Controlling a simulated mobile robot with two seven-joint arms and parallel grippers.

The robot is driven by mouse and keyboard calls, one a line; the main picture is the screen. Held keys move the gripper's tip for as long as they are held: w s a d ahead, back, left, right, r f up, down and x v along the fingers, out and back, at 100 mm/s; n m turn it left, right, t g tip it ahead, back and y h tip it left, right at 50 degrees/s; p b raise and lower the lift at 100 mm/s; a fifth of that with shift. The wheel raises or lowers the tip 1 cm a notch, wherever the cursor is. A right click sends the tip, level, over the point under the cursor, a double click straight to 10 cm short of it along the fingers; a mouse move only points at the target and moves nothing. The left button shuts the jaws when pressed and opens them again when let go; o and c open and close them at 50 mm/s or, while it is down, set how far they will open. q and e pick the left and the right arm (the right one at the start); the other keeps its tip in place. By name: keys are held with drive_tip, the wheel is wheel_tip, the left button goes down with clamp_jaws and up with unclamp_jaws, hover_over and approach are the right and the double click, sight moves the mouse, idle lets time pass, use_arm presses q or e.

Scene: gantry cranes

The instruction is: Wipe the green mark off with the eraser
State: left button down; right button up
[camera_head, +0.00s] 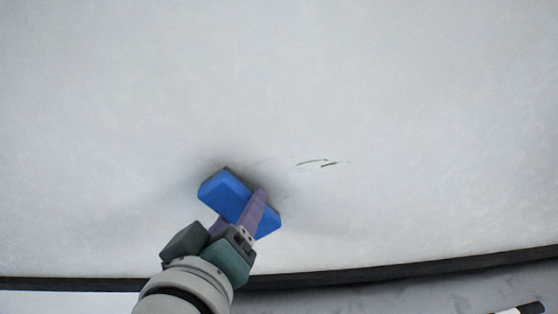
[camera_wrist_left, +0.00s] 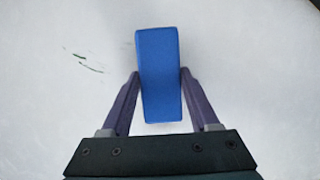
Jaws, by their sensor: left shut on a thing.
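A blue eraser (camera_head: 226,190) is held in my left gripper (camera_head: 240,212), close to the whiteboard (camera_head: 400,80). The fingers are shut on the eraser's two sides, as the left wrist view also shows for the eraser (camera_wrist_left: 159,70) and the gripper (camera_wrist_left: 159,82). Whether the eraser touches the board is hard to tell. The green mark (camera_head: 328,164) shows as a few short thin strokes to the right of the eraser in the head view. In the left wrist view the green mark (camera_wrist_left: 86,62) lies left of the eraser. My right gripper is not in view.
A dark frame edge (camera_head: 400,266) runs along the bottom of the board. Below it, at the bottom right, lies a black-and-white marker (camera_head: 525,309) on a grey surface. The board around the mark is clear. Faint grey smudges show near the eraser.

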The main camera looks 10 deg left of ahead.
use_arm(q)
drive_tip(key=shift+w+a, duration=0.15)
drive_tip(key=shift+w, duration=0.5)
